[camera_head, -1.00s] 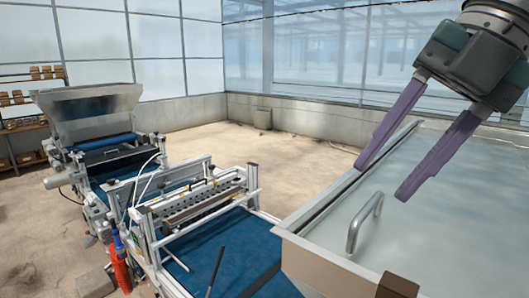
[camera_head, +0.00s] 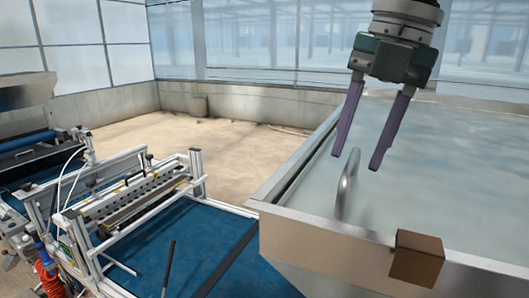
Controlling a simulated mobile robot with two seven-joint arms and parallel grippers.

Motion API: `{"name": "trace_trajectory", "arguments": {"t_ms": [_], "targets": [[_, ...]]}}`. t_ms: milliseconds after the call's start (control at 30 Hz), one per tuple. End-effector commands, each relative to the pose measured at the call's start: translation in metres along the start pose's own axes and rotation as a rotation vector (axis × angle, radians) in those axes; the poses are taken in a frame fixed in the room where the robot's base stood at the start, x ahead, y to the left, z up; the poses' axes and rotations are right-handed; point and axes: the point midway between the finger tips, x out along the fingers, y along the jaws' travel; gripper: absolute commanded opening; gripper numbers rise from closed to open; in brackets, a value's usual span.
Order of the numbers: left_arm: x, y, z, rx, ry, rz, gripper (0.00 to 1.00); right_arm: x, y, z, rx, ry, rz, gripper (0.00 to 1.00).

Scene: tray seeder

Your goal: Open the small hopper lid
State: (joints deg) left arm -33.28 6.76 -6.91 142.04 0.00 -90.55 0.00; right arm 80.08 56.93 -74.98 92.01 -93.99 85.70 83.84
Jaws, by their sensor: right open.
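The small hopper (camera_head: 330,229) stands at the right, a metal box with a sloping front. Its flat pale lid (camera_head: 440,180) lies closed, level with the rim. A curved metal handle (camera_head: 346,183) rises from the lid near its left side. My right gripper (camera_head: 355,162) hangs from above with its two long purple fingers apart and empty. The fingertips are just above and around the top of the handle in the picture; whether they touch it, I cannot tell. My left gripper is not in view.
A brown block (camera_head: 416,258) sits at the hopper's front rim. To the left is the seeder line with a white frame (camera_head: 130,200) and a blue belt (camera_head: 205,235). A larger hopper (camera_head: 25,92) stands at the far left. The floor behind is clear.

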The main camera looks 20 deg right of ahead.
Motion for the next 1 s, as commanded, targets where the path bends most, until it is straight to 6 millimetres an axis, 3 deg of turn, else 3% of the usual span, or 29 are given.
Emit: {"name": "trace_trajectory", "arguments": {"t_ms": [267, 700, 1000], "targets": [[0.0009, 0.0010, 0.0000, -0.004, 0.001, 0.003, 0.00, 0.0022, 0.0003, -0.0002, -0.001, 0.000, 0.000, 0.46], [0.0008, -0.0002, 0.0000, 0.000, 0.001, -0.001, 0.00, 0.0020, 0.0002, -0.0001, -0.001, 0.000, 0.001, 0.00], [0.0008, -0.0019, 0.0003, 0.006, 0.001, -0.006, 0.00, 0.0020, 0.0002, -0.0001, -0.001, 0.000, 0.001, 0.00]]}}
